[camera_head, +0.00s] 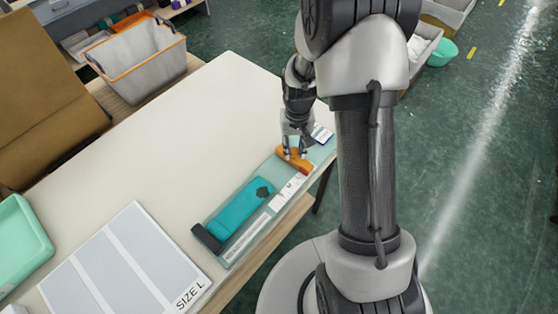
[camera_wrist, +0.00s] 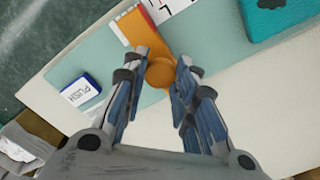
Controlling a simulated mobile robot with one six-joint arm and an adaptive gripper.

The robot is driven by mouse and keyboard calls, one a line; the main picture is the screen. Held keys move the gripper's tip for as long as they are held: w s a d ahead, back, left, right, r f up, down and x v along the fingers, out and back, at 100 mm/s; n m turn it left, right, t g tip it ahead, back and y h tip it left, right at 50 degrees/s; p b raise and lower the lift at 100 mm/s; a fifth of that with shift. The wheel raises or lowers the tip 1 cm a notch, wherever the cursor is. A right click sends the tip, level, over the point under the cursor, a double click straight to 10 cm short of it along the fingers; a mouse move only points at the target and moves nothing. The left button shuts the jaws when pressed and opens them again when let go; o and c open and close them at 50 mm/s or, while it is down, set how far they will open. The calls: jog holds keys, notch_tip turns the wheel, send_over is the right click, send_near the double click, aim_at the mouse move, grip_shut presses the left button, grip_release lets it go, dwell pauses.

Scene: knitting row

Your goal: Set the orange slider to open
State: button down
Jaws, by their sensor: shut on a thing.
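The orange slider (camera_head: 282,154) sits on the pale teal base (camera_head: 266,171) near the table's right edge, between a teal block and a PUSH button. In the wrist view the slider (camera_wrist: 134,26) is a flat orange bar with a round knob (camera_wrist: 160,72). My gripper (camera_head: 295,155) reaches down over it, and in the wrist view its fingertips (camera_wrist: 161,68) are on either side of the knob, shut on it. The fingers hide parts of the slider. A strip with white and red parts (camera_head: 290,187) runs alongside; its markings are too small to read.
The teal block (camera_head: 236,210) lies on the base, with a dark block (camera_head: 207,238) at its near end. The PUSH button (camera_wrist: 80,91) is close to my gripper. A SIZE L sheet (camera_head: 125,262) and a mint tray (camera_head: 20,240) lie left. The table's middle is clear.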

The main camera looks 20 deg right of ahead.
jog(key=w+d, duration=0.1)
jog(key=d, duration=0.1)
jog(key=w+d, duration=0.1)
jog(key=shift+w+d, duration=0.15)
jog(key=shift+d, duration=0.25)
jog(key=shift+r, duration=0.1)
jog(key=c, duration=1.2)
grip_release()
jog(key=shift+d, duration=0.1)
jog(key=shift+c, duration=0.2)
notch_tip(320, 180, up, 12)
